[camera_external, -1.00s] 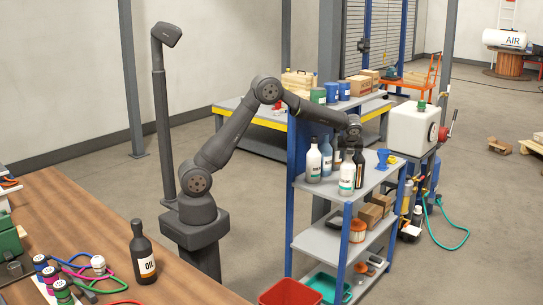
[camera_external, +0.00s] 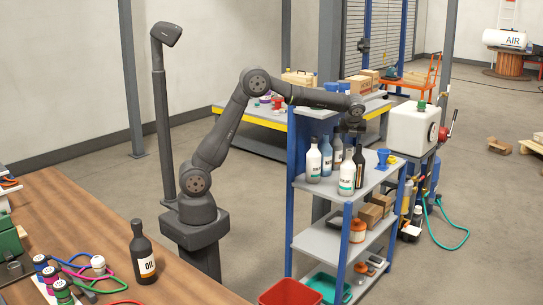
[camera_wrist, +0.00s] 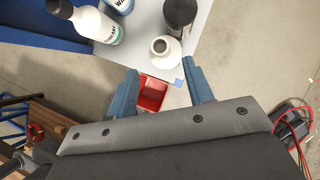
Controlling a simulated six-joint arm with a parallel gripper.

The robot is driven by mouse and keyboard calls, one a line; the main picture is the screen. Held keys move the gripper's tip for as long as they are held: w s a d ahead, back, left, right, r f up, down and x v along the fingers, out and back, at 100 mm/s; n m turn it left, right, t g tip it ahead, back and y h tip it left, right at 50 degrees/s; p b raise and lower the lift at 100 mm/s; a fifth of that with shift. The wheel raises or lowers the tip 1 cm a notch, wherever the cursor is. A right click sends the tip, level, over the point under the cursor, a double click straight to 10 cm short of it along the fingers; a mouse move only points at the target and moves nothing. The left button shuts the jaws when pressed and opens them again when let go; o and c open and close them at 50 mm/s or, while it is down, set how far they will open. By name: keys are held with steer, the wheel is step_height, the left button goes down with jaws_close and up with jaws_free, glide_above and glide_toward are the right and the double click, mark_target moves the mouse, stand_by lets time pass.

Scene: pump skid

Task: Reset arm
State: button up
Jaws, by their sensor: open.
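My gripper (camera_external: 355,127) is above the top shelf of the blue and grey shelf unit (camera_external: 372,182), over a group of bottles. In the wrist view my gripper (camera_wrist: 160,90) has its two blue fingers apart with nothing between them. A white bottle (camera_external: 347,177) stands near the shelf's front edge; its open neck shows just beyond the fingers in the wrist view (camera_wrist: 165,47). A black bottle (camera_external: 359,166) stands right beside it. Another white bottle (camera_external: 313,162) and grey-blue bottles (camera_external: 326,156) stand to the left. All bottles are upright.
A blue funnel-like item (camera_external: 385,160) stands right of the bottles. A dark oil bottle (camera_external: 143,252) stands on the wooden table (camera_external: 105,225) at front left. Red (camera_external: 290,292) and teal (camera_external: 327,287) bins sit low at the shelf unit. A white tank (camera_external: 412,128) stands behind right.

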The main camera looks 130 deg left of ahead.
mark_target(349, 151)
steer(key=shift+d+r, duration=0.1)
steer(key=shift+r, duration=0.1)
steer(key=x, duration=1.2)
steer(key=shift+s+f, duration=0.1)
steer(key=shift+f, duration=0.1)
step_height(349, 151, up, 3)
steer(key=shift+d+f, duration=0.1)
steer(key=shift+f, duration=0.05)
steer(key=shift+r, duration=0.6)
